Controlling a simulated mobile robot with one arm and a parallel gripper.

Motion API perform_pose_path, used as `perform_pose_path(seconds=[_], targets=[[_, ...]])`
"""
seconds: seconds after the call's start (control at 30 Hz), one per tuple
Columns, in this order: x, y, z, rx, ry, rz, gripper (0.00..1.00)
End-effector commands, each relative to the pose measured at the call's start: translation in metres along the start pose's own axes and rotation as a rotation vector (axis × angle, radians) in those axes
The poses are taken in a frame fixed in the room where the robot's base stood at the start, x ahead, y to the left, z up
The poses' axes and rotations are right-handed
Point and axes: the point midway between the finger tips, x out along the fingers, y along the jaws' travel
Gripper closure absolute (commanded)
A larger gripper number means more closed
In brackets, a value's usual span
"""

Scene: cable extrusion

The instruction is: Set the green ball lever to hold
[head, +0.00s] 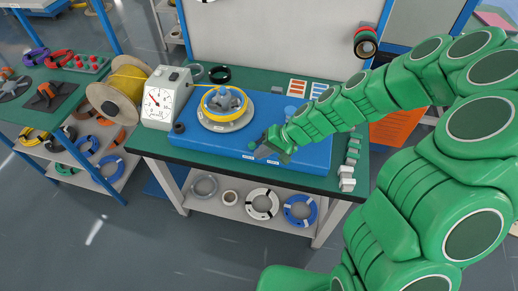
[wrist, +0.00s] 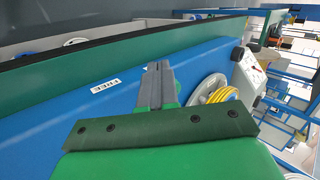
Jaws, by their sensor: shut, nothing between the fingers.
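A small green ball (head: 251,144), likely the lever's knob, shows on the blue base plate (head: 205,150) just left of my gripper (head: 263,153) in the head view. The rest of the lever is hidden or too small to make out. My gripper, also in the wrist view (wrist: 157,85), is shut and empty, low over the front part of the plate. A white label (wrist: 107,83) reading FREE upside down lies on the plate, left of the fingers in the wrist view. I cannot tell whether the fingers touch the lever.
A yellow cable coil on a round holder (head: 225,105) stands on the plate, left of my gripper. A white gauge box (head: 168,98) and a yellow spool (head: 120,88) are further left. Small grey-green blocks (head: 352,160) line the bench's right edge.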

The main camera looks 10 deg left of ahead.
Motion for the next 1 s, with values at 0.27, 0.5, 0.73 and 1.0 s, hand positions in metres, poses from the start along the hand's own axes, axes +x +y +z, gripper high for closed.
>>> perform_pose_path(seconds=[0.27, 0.5, 0.73, 1.0], targets=[[-0.02, 0.006, 0.021, 0.0, -0.001, -0.001, 1.0], [-0.044, 0.001, 0.034, 0.0, 0.0, 0.0, 1.0], [-0.065, -0.003, 0.047, 0.0, -0.001, -0.001, 1.0], [-0.087, -0.008, 0.06, 0.0, -0.003, -0.001, 1.0]])
